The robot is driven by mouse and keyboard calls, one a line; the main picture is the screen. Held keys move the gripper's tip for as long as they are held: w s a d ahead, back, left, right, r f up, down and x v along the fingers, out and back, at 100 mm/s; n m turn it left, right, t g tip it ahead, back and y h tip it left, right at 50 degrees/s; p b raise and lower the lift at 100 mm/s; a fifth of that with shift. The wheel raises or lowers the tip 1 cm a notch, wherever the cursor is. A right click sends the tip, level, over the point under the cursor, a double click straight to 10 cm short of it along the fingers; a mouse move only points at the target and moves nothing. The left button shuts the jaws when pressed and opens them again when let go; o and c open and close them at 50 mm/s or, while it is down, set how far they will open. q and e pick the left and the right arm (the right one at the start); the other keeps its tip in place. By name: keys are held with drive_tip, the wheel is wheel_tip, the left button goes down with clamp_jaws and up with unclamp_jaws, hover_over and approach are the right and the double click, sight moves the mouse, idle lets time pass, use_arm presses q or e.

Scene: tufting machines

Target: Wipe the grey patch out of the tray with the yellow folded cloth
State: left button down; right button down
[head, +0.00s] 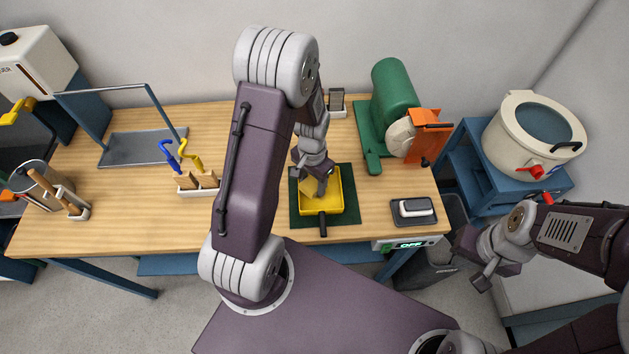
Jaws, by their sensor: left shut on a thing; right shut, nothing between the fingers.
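The yellow tray (336,209) lies on a dark green mat (352,228) on the wooden table, with its dark handle toward the front edge. My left gripper (319,189) reaches down over the tray and is shut on the yellow folded cloth (307,187), held in the left part of the tray. I cannot tell whether the cloth touches the tray's floor. The gripper hides part of the tray's inside, and I cannot make out the grey patch. My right gripper (485,275) is shut and empty, off the table's right end.
A green machine with an orange part (395,95) stands behind right of the tray. A dark pad with a white block (414,208) lies to the right. A rack with blue and yellow hooked tools (196,188) stands left. Bare table lies between the mat and the dark pad.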

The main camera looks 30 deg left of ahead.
use_arm(q)
drive_tip(key=shift+r+p, duration=2.7)
drive_tip(key=shift+r, duration=0.3)
wheel_tip(320, 180, up, 3)
drive_tip(key=p, duration=0.3)
drive_tip(key=shift+r, duration=0.1)
drive_tip(key=shift+w, duration=0.1)
